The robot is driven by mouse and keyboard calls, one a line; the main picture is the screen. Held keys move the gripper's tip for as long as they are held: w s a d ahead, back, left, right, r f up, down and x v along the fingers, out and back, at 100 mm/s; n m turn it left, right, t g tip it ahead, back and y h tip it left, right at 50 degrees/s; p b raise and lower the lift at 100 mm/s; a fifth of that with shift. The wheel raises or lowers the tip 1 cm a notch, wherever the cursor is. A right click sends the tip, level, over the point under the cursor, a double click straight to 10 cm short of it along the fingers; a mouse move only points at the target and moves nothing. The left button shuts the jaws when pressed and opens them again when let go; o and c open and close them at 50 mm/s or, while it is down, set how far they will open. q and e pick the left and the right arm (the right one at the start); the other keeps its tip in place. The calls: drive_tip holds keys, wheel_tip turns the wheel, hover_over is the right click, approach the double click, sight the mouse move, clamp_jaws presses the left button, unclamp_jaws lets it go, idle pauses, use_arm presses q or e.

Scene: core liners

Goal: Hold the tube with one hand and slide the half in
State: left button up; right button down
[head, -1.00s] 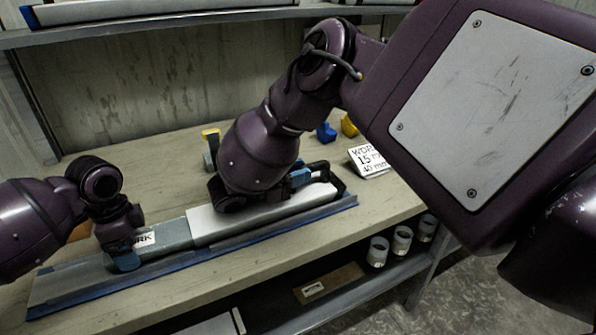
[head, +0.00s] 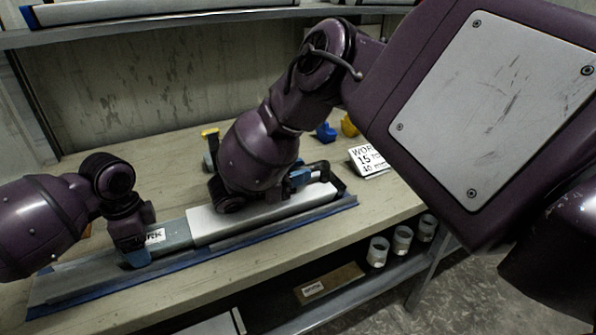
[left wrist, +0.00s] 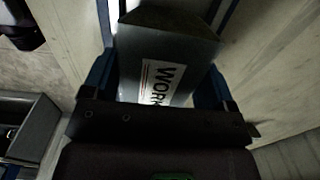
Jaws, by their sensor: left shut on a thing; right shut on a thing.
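The white tube (head: 245,222) lies lengthwise in a long grey and blue cradle (head: 95,287) on the bench. The grey half (head: 176,237), with a label reading WORK, lies in line with the tube, its right end meeting or inside the tube's left end; how deep I cannot tell. My left gripper (head: 137,256) is shut on the half near the label. In the left wrist view the half (left wrist: 165,45) sits between the blue fingers (left wrist: 158,78). My right gripper (head: 303,179) is shut on the tube towards its right end; my arm hides part of the tube.
A sign (head: 368,160) stands behind the cradle's right end. Blue (head: 325,132) and yellow (head: 349,126) objects stand at the back. Several clear cups (head: 402,240) and a brown box (head: 330,282) are on the lower shelf. The bench behind the cradle's left part is mostly clear.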

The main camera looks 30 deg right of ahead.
sight(178, 230)
use_arm(q)
drive_tip(key=shift+d, duration=4)
drive_tip(key=o, duration=0.8)
drive_tip(key=shift+f, duration=0.15)
drive_tip(key=shift+r, duration=4.1)
drive_tip(key=shift+c, duration=0.3)
